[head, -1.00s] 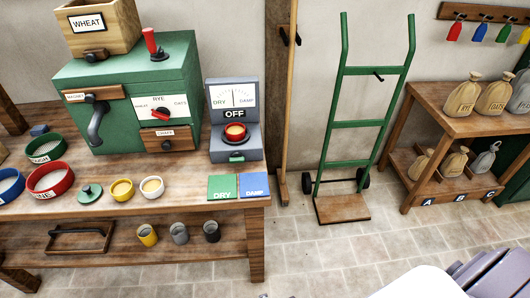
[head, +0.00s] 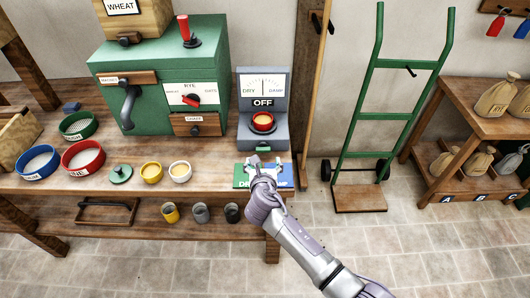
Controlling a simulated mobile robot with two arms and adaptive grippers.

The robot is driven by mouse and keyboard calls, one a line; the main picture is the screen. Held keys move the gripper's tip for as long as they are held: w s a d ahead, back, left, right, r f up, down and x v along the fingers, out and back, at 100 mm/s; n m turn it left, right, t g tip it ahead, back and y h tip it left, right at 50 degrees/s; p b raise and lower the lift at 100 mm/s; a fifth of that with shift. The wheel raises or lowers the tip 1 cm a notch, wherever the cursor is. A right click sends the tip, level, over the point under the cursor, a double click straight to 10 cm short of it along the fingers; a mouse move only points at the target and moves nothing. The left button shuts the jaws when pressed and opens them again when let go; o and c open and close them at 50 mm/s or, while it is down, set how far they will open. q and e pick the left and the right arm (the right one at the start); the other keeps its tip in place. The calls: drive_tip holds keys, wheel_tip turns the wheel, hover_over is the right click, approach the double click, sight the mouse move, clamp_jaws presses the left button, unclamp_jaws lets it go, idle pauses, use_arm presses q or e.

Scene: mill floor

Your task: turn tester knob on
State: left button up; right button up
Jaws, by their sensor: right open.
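The grey moisture tester (head: 277,85) stands at the right end of the bench. It has a DRY–DAMP dial (head: 263,85) and a sign reading OFF (head: 263,103). A cup with orange-red content (head: 263,122) sits on it. A small green part (head: 264,148) shows low on its front; I cannot tell for sure which part is the knob. My right gripper (head: 265,162) is open and empty, just in front of the tester, over the green and blue cards and apart from the tester. My left gripper is not in view.
The green DRY card (head: 241,175) and blue DAMP card (head: 285,177) are partly hidden under my right gripper. A green mill (head: 150,60) stands left of the tester. A green hand truck (head: 390,107) stands to the right.

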sight(263, 150)
drive_tip(key=b+x, duration=0.1)
drive_tip(key=x, duration=0.5)
drive_tip(key=shift+w+f+b, duration=0.2)
drive_tip(key=shift+f+b, duration=0.1)
drive_tip(key=shift+b, duration=0.05)
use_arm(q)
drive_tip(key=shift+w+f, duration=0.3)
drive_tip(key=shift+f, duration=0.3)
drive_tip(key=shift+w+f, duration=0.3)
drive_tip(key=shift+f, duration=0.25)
use_arm(e)
drive_tip(key=shift+w+f, duration=0.15)
drive_tip(key=shift+w, duration=0.55)
